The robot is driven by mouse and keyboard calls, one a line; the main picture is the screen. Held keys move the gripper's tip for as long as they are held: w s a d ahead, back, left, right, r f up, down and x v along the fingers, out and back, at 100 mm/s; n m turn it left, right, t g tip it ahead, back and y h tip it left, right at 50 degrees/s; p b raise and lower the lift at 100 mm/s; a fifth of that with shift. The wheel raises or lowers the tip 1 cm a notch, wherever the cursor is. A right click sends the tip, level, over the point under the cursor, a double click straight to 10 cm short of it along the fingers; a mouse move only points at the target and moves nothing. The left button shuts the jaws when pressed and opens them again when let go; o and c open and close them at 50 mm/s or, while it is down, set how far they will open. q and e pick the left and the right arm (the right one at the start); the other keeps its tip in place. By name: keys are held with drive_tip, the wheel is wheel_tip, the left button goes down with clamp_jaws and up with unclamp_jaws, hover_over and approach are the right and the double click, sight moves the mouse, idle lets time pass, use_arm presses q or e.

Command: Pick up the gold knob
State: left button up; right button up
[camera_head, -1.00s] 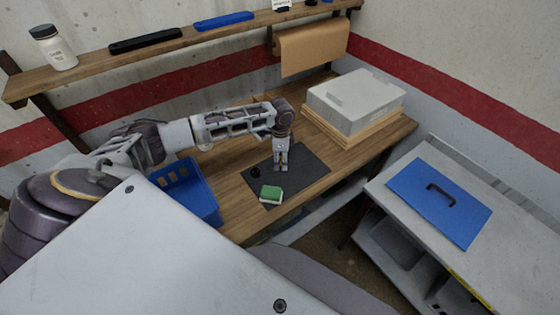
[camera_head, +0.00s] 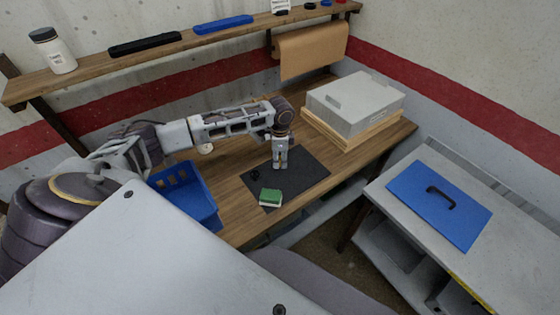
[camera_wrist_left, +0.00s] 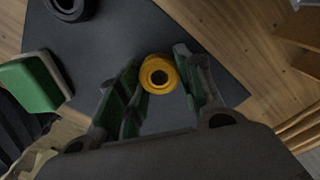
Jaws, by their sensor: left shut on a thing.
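The gold knob (camera_wrist_left: 158,74), a round yellow piece with a dark hole in its middle, sits between the fingers of my left gripper (camera_wrist_left: 160,80) in the left wrist view. The left gripper is shut on it. In the head view, my left gripper (camera_head: 280,164) points down over the black mat (camera_head: 305,172), and the knob cannot be made out there. How far the knob is from the mat is hard to tell. My right gripper is not in view.
A green and white block (camera_head: 270,197) and a black ring (camera_head: 255,174) lie on the mat near the gripper. A blue bin (camera_head: 205,205) stands to the left. A grey box (camera_head: 355,100) sits at the back right. A shelf (camera_head: 95,72) runs along the wall.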

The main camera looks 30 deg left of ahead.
sight(280, 159)
use_arm(q)
wheel_tip(280, 159, up, 9)
drive_tip(key=shift+f+b, duration=0.2)
drive_tip(key=shift+b, duration=0.15)
